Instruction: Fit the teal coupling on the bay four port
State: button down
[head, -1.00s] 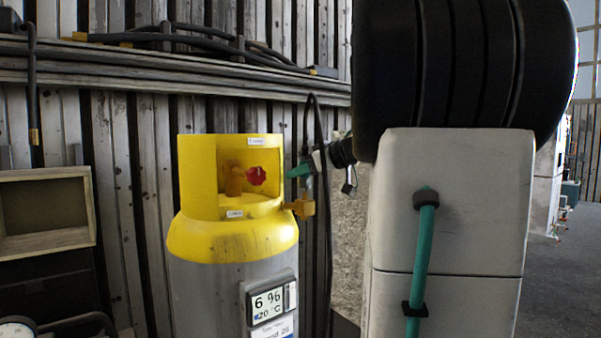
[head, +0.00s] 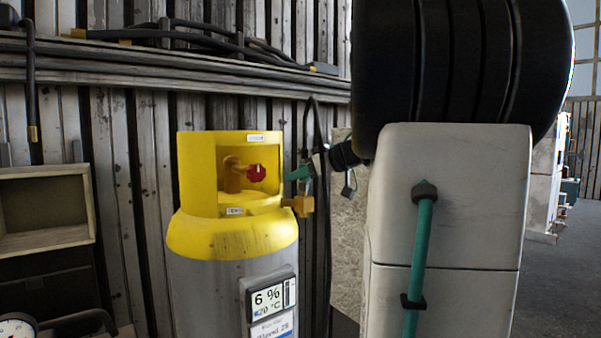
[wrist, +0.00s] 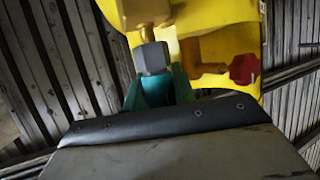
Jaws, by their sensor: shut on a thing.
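My gripper (head: 301,173) is at the right side of the yellow collar (head: 236,240) of a grey cylinder, just above a brass side port (head: 303,205). In the wrist view my gripper (wrist: 157,88) shows teal sides closed around a piece with a grey block-like end (wrist: 152,58), which I take as the coupling. That end points at the brass port (wrist: 147,12) and appears close to it; whether they touch cannot be told. The teal of the fingers and of the coupling is hard to separate. A bay number on the port is not readable.
A red valve knob (head: 256,173) sits inside the collar opening, left of my gripper. A dark hose (head: 317,130) hangs behind my gripper. A display (head: 270,300) is on the cylinder's front. A wooden box (head: 45,210) stands at left; cables run along the slatted wall.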

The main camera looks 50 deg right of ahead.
jog(key=shift+f, duration=0.75)
jog(key=c, duration=1.1)
grip_release()
jog(key=shift+o, duration=0.2)
jog(key=v, duration=0.8)
